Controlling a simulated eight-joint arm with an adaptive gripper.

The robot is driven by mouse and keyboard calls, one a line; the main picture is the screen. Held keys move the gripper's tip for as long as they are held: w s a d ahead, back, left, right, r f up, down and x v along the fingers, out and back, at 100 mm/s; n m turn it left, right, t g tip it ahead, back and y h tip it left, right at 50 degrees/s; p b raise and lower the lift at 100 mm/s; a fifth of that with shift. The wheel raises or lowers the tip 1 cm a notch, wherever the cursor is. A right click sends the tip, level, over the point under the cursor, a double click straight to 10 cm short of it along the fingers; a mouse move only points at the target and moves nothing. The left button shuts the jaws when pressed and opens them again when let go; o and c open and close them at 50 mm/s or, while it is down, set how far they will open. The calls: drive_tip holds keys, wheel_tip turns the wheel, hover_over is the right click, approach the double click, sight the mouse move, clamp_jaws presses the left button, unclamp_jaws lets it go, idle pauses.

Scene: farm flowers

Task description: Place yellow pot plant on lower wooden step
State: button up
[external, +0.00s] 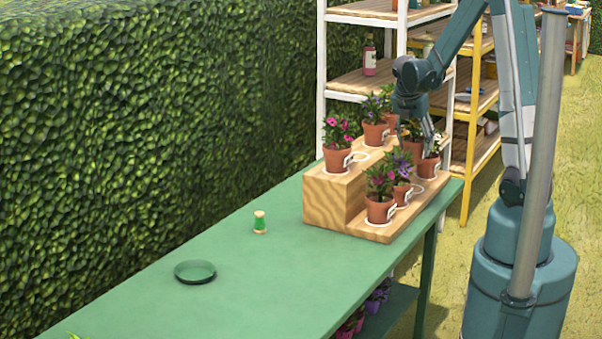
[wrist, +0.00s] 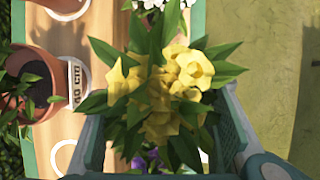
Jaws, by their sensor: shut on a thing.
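The yellow-flowered plant (wrist: 165,85) fills the middle of the wrist view, with its blooms and leaves between the two fingers of my gripper (wrist: 160,135). My gripper is shut on it. The leaves hide its pot in the wrist view. In the external view my gripper (external: 426,132) is over the far part of the lower wooden step (external: 386,234), among the pots there. A terracotta pot (external: 412,151) shows just below it, its blooms hidden by my gripper. I cannot tell whether the held pot touches the step.
Purple-flowered (external: 399,166) and white-flowered (external: 428,166) pots stand close by on the lower step. The upper step (external: 330,196) holds several pots, one beside my left finger (wrist: 28,70). A green spool (external: 259,222) and dish (external: 195,272) lie on the green table (external: 250,300), otherwise mostly clear.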

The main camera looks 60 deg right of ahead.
sight(414, 159)
drive_tip(key=shift+f+b, duration=0.6)
drive_tip(key=shift+f, duration=2.45)
drive_tip(key=shift+f+b, duration=0.45)
drive_tip(key=shift+f, duration=1.45)
drive_tip(key=shift+f, duration=0.1)
drive_tip(key=o, duration=0.8)
drive_tip(key=shift+c, duration=0.2)
drive_tip(key=shift+o, duration=0.5)
drive_tip(key=shift+r, duration=0.25)
drive_tip(key=p+v, duration=0.2)
drive_tip(key=v, duration=0.9)
drive_tip(key=shift+a+r, duration=0.25)
drive_tip(key=shift+r, duration=0.1)
